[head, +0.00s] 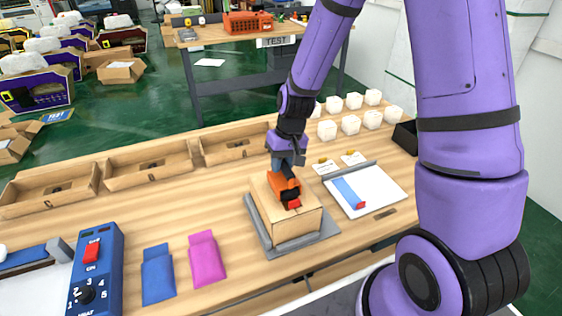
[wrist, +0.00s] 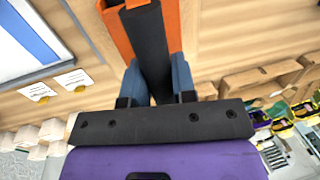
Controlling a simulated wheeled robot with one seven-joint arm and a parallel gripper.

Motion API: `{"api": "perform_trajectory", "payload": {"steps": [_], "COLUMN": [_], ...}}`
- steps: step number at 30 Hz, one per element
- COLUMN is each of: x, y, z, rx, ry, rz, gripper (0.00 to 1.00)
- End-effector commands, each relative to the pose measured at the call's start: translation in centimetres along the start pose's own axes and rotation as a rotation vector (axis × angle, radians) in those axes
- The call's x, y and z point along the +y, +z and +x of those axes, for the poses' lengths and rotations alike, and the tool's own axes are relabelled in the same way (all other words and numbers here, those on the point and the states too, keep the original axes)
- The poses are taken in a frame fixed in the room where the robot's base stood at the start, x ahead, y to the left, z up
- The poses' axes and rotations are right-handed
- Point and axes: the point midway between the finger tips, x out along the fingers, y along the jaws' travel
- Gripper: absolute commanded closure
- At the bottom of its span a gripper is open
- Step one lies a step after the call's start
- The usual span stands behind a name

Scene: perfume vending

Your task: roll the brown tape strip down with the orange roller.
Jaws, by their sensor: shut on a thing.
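My gripper (head: 282,162) points down over the cardboard box (head: 291,228) and is shut on the orange roller (head: 287,186). In the wrist view, the blue fingers of my gripper (wrist: 156,84) close on the roller's black handle, with the orange body (wrist: 173,28) beyond it. The roller is at the top of the box, with a red part at its near end; whether it touches the box is hard to tell. The box sits on a grey plate (head: 262,234). I cannot make out the brown tape strip; the roller and gripper cover much of the box top.
A white board (head: 385,190) with a blue strip lies right of the box. White cubes (head: 350,124) stand behind. Wooden trays (head: 147,165) line the back left. A blue pouch (head: 158,274), a pink pouch (head: 206,258) and a blue control box (head: 97,268) are at the front left.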

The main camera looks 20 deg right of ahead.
Motion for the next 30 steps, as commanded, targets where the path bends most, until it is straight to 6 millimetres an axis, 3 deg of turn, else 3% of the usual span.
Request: {"api": "perform_trajectory", "payload": {"steps": [30], "x": [0.0], "y": [-2.2], "z": [0.0], "rx": [0.001], "ry": [0.0], "rz": [0.001], "gripper": [0.96]}}
